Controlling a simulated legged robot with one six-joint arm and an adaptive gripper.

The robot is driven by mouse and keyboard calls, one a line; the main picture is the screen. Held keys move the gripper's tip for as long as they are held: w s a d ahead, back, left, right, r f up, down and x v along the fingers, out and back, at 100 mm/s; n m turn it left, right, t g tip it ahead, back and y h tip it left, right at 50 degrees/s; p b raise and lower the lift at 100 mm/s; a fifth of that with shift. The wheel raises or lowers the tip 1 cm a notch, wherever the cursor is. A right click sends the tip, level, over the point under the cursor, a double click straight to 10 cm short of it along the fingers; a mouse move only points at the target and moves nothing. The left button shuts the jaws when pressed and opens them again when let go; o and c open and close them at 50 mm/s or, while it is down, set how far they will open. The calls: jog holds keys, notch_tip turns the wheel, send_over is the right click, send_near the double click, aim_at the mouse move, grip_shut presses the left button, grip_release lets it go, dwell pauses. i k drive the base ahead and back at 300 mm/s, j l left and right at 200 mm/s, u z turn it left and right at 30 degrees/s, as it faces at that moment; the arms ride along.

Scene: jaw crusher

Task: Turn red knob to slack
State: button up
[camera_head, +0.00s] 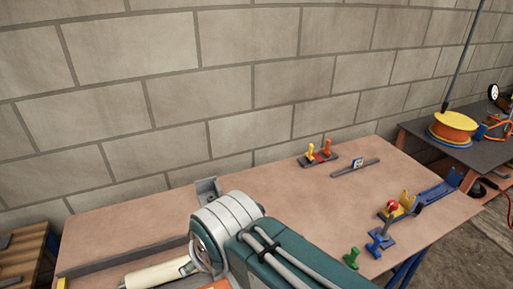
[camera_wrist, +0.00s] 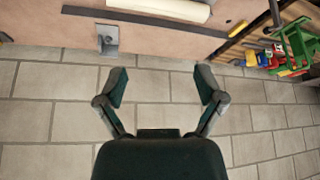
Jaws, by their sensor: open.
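A red knob (camera_head: 393,206) sits on a small device with yellow and blue parts, at the right front of the table in the head view. I cannot make out its setting. A smaller device with yellow and red-orange upright parts (camera_head: 327,147) stands at the back of the table by the wall. My gripper (camera_wrist: 161,84) is open and empty in the wrist view, with the block wall behind its fingers. It is away from the red knob, which I cannot identify in the wrist view. In the head view my arm hides part of the table.
The brown table (camera_head: 130,225) stands against the block wall (camera_head: 230,90). A grey bracket (camera_head: 207,190), a green piece (camera_head: 351,257), a blue piece (camera_head: 380,241) and a blue rail (camera_head: 437,193) are on it. An orange spool (camera_head: 454,127) sits on a dark table at right.

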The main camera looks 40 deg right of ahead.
aim_at(393, 204)
jog(key=k+z, duration=0.2)
jog(key=z, duration=0.2)
jog(key=k+l+z, duration=0.2)
jog(key=z, duration=0.2)
jog(key=j+z, duration=0.1)
jog(key=z, duration=0.35)
jog(key=j+z, duration=0.1)
jog(key=z, duration=0.35)
jog(key=j+z, duration=0.15)
jog(key=z, duration=0.3)
jog(key=j+z, duration=0.1)
jog(key=z, duration=0.35)
jog(key=i+l+u, duration=0.1)
jog(key=i+l, duration=0.15)
jog(key=i+l+u, duration=0.1)
jog(key=l, duration=0.4)
jog(key=i+l, duration=0.3)
jog(key=l+u, duration=0.05)
